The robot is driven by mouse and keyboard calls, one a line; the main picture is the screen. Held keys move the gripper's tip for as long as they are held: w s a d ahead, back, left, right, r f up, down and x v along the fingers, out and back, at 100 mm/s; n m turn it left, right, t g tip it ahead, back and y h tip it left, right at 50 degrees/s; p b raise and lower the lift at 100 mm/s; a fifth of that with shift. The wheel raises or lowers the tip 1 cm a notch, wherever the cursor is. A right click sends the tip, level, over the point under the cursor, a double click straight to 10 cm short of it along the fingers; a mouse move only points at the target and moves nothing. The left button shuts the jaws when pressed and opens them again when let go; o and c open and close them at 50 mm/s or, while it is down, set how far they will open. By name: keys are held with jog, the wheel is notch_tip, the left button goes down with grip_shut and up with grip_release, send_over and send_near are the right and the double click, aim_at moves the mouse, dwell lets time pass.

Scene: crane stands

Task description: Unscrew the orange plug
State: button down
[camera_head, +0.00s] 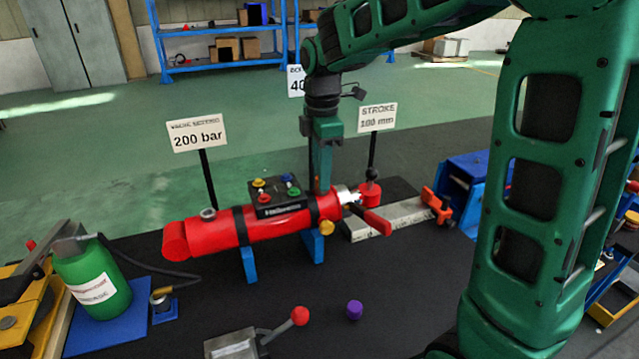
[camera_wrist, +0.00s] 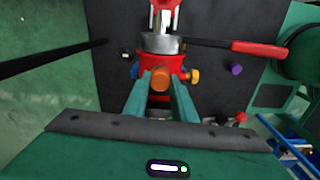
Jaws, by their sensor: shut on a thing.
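The orange plug (camera_wrist: 161,78) sits on the red cylinder (camera_wrist: 150,62), between my gripper's two fingertips in the wrist view. My gripper (camera_wrist: 161,82) is shut on it. A yellow knob (camera_head: 327,227) shows low on the cylinder's near side; in the wrist view this yellow knob (camera_wrist: 193,76) is just right of the plug.
A black block with coloured knobs (camera_head: 278,197) sits on the cylinder. A red-handled bar (camera_head: 375,221) sticks out at its right end. Sign posts stand behind. A purple cap (camera_head: 354,309) and a red-ball lever (camera_head: 300,316) are in front. A green bottle (camera_head: 92,283) stands left.

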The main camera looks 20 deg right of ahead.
jog(key=n, duration=0.3)
jog(key=shift+r+n, duration=0.1)
jog(key=shift+n, duration=0.2)
jog(key=n, duration=0.4)
jog(key=shift+n, duration=0.6)
jog(key=n, duration=0.5)
jog(key=c, duration=1.4)
grip_release()
jog(key=shift+c, duration=0.7)
